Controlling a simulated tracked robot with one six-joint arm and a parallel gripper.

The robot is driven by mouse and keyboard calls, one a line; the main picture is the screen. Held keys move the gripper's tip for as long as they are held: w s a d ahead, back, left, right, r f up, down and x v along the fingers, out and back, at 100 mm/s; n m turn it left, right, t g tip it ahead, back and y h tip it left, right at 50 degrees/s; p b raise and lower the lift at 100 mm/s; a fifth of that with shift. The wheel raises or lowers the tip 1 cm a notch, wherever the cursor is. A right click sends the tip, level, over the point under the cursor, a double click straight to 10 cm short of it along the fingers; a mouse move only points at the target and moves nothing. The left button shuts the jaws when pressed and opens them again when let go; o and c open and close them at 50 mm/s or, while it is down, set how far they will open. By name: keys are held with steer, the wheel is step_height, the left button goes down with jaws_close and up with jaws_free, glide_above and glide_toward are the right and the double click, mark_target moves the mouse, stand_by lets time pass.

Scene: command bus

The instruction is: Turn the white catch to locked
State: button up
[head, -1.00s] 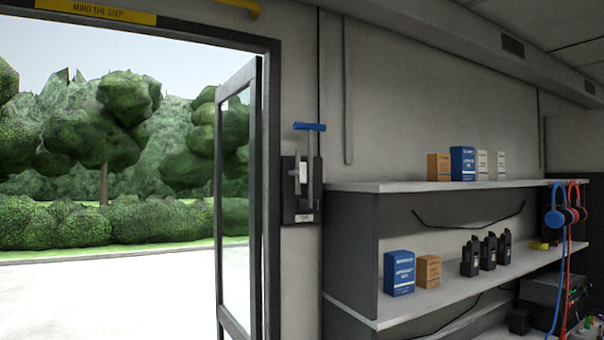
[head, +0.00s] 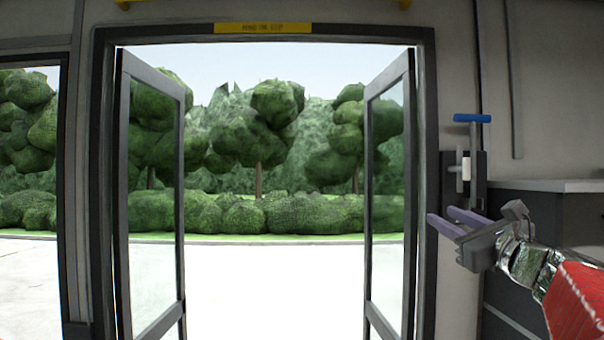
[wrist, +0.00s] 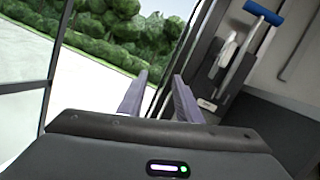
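The white catch (head: 466,169) is on a dark panel (head: 479,167) on the wall right of the doorway. It also shows in the wrist view (wrist: 228,50), near the top right. A lever with a blue handle (head: 472,118) rises on the same panel, above and right of the catch; the blue handle is in the wrist view too (wrist: 263,13). My gripper (head: 448,222) is open and empty, below and left of the catch in the head view, apart from it. In the wrist view its two purple fingers (wrist: 158,95) are spread. Part of the panel's lower end is hidden behind my gripper.
Two glass doors, left (head: 123,200) and right (head: 408,200), stand open around the doorway with a yellow sign (head: 262,28) above. The right door's frame is close beside my gripper. A shelf (head: 550,186) adjoins the panel on the right.

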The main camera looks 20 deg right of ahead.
mark_target(468, 168)
steer(key=s+d+r+m+t+h, duration=0.1)
steer(key=s+d+r+m+h, duration=0.3)
steer(key=d, duration=0.5)
steer(key=shift+s+r+m, duration=0.5)
steer(key=shift+r+m, duration=0.2)
steer(key=shift+r, duration=0.1)
steer(key=x, duration=1.4)
steer(key=shift+s+r, duration=0.1)
steer(key=shift+r, duration=0.05)
steer(key=shift+c, duration=0.7)
jaws_close()
steer(key=shift+a, duration=0.1)
